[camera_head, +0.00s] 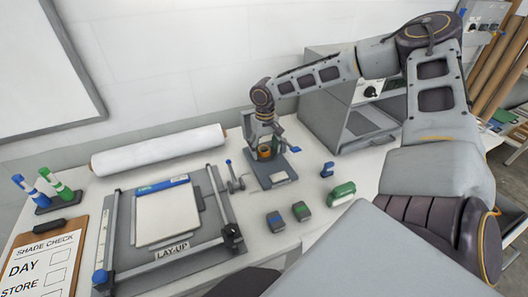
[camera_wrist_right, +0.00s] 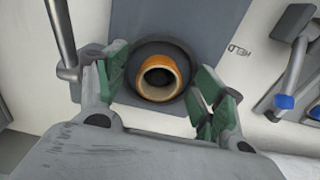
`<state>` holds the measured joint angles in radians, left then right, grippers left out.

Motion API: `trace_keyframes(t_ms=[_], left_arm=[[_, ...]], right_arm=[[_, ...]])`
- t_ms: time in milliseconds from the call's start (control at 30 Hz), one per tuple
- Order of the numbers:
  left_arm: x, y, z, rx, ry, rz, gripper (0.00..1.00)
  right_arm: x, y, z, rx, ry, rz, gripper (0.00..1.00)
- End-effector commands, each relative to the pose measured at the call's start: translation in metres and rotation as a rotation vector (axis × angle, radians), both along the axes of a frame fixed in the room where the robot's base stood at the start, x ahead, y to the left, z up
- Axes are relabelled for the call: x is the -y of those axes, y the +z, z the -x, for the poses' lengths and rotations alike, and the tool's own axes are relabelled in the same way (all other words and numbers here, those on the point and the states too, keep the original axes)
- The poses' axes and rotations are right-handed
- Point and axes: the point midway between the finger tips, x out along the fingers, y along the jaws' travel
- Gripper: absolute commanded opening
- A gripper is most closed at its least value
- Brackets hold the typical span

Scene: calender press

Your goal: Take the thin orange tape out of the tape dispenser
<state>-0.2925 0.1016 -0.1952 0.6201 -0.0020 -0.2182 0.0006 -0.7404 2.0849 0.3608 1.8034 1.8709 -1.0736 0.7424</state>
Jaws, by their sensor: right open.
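The thin orange tape (camera_head: 265,153) is a small orange ring at the grey tape dispenser (camera_head: 282,178). In the right wrist view the orange tape (camera_wrist_right: 160,92) is seen end-on, with a pale inner core, in front of a dark round disc (camera_wrist_right: 160,46) on a grey-blue plate. My right gripper (camera_wrist_right: 160,74) is open, its green-padded fingers to either side of the tape with a gap on both sides. In the head view my right gripper (camera_head: 268,135) reaches the dispenser from above and partly hides it. My left gripper is not in view.
A white roll (camera_head: 160,150) lies along the wall. The lay-up frame (camera_head: 168,215) stands left of the dispenser, a grey box machine (camera_head: 330,110) right of it. Small blue and green blocks (camera_head: 300,211) lie in front. A blue-tipped lever (camera_wrist_right: 285,101) shows at the wrist view's right.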

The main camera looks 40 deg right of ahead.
Motion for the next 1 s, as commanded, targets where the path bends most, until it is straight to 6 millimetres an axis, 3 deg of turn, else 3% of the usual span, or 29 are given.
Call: trace_keyframes(t_ms=[133,433,1000], left_arm=[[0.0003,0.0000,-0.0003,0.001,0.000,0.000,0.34],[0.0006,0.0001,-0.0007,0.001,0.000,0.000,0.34],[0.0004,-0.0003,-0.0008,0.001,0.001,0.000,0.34]], right_arm=[[-0.0001,0.0002,0.0000,0.000,0.000,0.000,0.69],[-0.0001,0.0002,0.0000,0.000,0.000,0.000,0.30],[-0.0003,0.0083,-0.0008,0.002,0.000,0.000,0.30]])
